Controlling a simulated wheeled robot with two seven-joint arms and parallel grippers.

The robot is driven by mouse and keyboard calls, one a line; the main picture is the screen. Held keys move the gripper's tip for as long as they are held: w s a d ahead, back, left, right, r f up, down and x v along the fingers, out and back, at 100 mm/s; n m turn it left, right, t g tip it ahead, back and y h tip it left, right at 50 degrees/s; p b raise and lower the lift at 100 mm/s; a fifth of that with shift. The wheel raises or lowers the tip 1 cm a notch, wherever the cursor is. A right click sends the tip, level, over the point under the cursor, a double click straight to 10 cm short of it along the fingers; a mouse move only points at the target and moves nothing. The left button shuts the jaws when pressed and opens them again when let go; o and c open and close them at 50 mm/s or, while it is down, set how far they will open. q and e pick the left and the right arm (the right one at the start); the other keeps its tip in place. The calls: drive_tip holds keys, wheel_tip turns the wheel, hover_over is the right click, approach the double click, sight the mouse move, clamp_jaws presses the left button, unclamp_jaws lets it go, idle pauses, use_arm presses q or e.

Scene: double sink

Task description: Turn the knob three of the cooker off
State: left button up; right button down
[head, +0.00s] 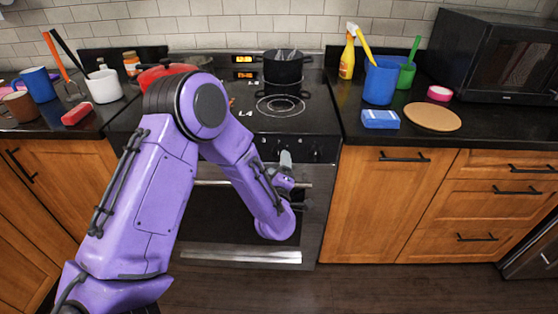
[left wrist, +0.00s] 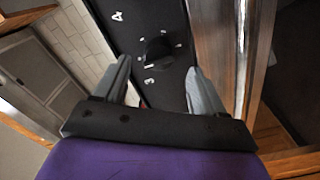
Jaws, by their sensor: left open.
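The cooker (head: 225,225) stands in the middle of the head view, with dark knobs (head: 316,153) along its front panel. My left gripper (head: 286,158) is at this panel, and its wrist hides part of the row. In the left wrist view a round black knob (left wrist: 158,50) shows between and beyond the open fingers of the left gripper (left wrist: 158,65). A mark like a 3 (left wrist: 149,80) is close to this knob, and a 4 is farther up. Neither finger clearly touches the knob. My right gripper is not in view.
A black pot (head: 284,70) stands on the back of the hob, and a red pan (head: 163,76) at left is partly behind my arm. A blue cup (head: 380,82), a sponge (head: 380,120) and a microwave (head: 495,58) are on the right counter. The floor in front is clear.

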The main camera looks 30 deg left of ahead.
use_arm(q)
drive_tip(key=v, duration=0.6)
drive_tip(key=shift+b, duration=0.3)
